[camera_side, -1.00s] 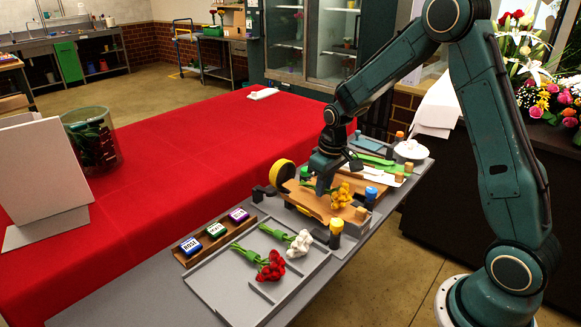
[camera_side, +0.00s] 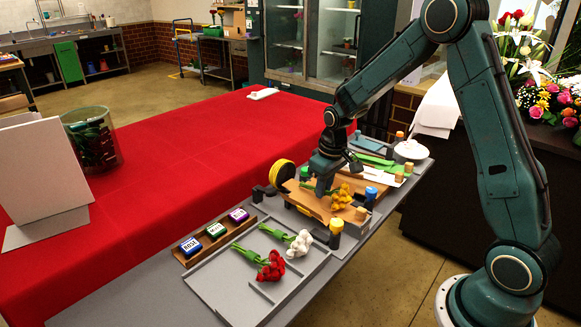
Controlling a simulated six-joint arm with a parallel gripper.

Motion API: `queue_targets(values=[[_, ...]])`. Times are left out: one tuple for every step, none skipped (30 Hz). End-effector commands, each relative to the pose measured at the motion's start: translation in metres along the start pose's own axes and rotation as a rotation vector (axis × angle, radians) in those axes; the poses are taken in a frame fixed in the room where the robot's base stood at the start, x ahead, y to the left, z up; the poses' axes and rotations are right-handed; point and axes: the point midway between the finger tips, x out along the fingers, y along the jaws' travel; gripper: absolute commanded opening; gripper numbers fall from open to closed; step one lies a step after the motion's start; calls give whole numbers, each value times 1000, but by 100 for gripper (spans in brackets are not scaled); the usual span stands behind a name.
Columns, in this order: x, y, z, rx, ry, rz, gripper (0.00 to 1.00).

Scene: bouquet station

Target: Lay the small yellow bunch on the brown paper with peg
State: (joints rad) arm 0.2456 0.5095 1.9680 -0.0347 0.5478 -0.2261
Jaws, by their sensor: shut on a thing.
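The small yellow bunch (camera_side: 340,195) has yellow heads and green stems. My gripper (camera_side: 323,190) is shut on its stems, with the fingers partly hidden by the bunch and the view angle. The bunch is at the brown paper (camera_side: 312,206), which lies on a board on the grey bench. The heads point right and the stems left. I cannot tell whether the bunch touches the paper. A small wooden block (camera_side: 361,213) stands at the paper's right edge; I cannot tell which piece is the peg.
A grey tray (camera_side: 215,291) in front holds a red bunch (camera_side: 272,266) and a white bunch (camera_side: 300,243). Labelled blocks (camera_side: 215,230) sit in a wooden rack to its left. A yellow roll (camera_side: 283,174) stands left of the paper. Yellow-black (camera_side: 336,226) and blue-topped (camera_side: 371,193) posts stand to its right.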

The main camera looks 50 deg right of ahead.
Motion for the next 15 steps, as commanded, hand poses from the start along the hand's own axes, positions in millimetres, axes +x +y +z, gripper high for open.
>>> queue_targets(values=[[1,0,0,0,0,0,0],[1,0,0,0,0,0,0],[1,0,0,0,0,0,0],[1,0,0,0,0,0,0],[2,0,0,0,0,0,0],[2,0,0,0,0,0,0],[2,0,0,0,0,0,0],[2,0,0,0,0,0,0],[2,0,0,0,0,0,0],[2,0,0,0,0,0,0],[2,0,0,0,0,0,0],[2,0,0,0,0,0,0],[2,0,0,0,0,0,0],[2,0,0,0,0,0,0],[2,0,0,0,0,0,21]])
